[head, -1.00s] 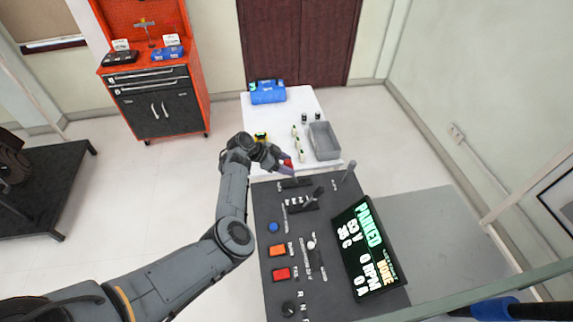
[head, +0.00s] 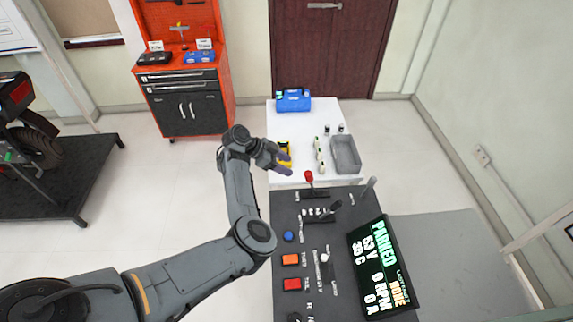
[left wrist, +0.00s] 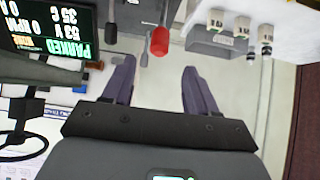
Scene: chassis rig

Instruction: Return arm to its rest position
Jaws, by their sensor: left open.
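My left gripper (head: 284,163) is open and empty in the head view, above the near left edge of the white table. Its two purple fingers also show apart in the left wrist view (left wrist: 158,85), with nothing between them. A red-knobbed lever (head: 309,177) stands upright on the dark control console (head: 285,215), to the right of the gripper and apart from it. The red knob also shows in the left wrist view (left wrist: 160,41), beyond the fingers. My right gripper is not in view.
The white table (head: 326,110) holds a blue toolbox (head: 293,101), a grey bin (head: 345,154) and several small bottles. The console carries a lit display reading PARKED (head: 382,268), buttons and levers. A red tool cabinet (head: 185,85) stands at the back left. The floor left of the table is clear.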

